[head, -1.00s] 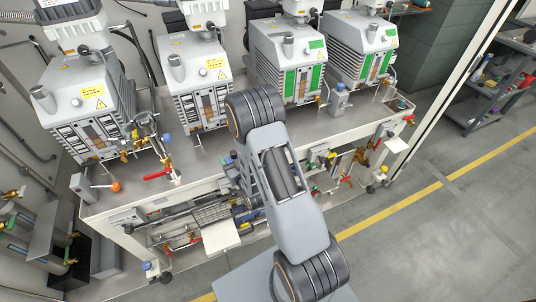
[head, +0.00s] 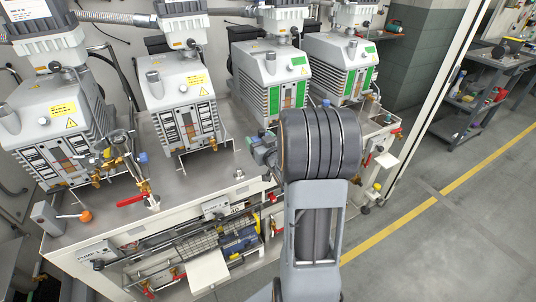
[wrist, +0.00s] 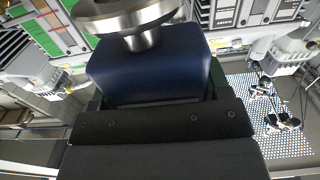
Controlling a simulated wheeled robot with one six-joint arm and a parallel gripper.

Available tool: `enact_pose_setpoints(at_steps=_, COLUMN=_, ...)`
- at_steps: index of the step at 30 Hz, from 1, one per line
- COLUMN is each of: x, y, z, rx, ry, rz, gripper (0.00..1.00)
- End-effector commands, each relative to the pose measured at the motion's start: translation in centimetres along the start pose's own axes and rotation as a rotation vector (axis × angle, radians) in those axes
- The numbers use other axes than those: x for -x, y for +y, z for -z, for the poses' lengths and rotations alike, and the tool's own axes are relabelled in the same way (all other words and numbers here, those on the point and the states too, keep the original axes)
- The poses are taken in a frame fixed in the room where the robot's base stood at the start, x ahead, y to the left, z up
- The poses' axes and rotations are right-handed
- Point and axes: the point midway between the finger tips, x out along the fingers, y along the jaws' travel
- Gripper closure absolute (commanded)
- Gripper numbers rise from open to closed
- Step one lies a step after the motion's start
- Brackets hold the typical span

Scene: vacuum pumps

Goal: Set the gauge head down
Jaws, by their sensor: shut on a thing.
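The gauge head (wrist: 150,70) fills the upper middle of the wrist view: a dark blue block with a round steel flange (wrist: 127,18) on its end. My gripper (wrist: 158,98) is shut on the blue block; its dark jaws show at the block's sides. In the head view my own arm rises in front of the bench and hides most of the gripper. I cannot make out the gauge head there, nor tell from these frames whether it touches a surface.
Several grey vacuum pumps (head: 185,100) stand along the back of the steel bench (head: 190,185). Valves with a red handle (head: 132,200) and an orange knob (head: 86,216) stand at the front left. A bare stretch of bench lies left of my arm. Grey shelves (head: 478,95) stand at right.

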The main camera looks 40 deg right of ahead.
Motion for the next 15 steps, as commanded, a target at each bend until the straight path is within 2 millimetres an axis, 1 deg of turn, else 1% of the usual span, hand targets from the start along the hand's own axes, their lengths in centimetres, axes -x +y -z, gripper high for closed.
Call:
enact_pose_setpoints(at_steps=1, x=-1.0, y=1.1, z=-0.7, rx=-0.001, ry=0.000, rz=-0.003, gripper=0.64)
enact_pose_setpoints(at_steps=4, x=-2.6, y=2.7, z=-2.0, rx=-0.001, ry=-0.001, rz=-0.002, gripper=0.64)
enact_pose_setpoints(at_steps=6, x=-3.3, y=3.4, z=-3.4, rx=-0.002, ry=-0.001, rz=0.000, gripper=0.64)
enact_pose_setpoints(at_steps=9, x=-4.2, y=4.3, z=-4.8, rx=-0.001, ry=0.000, rz=0.000, gripper=0.64)
enact_pose_setpoints(at_steps=12, x=-4.8, y=4.8, z=-5.8, rx=0.000, ry=0.002, rz=0.001, gripper=0.64)
enact_pose_setpoints(at_steps=15, x=-5.2, y=5.2, z=-6.3, rx=0.001, ry=0.003, rz=0.002, gripper=0.64)
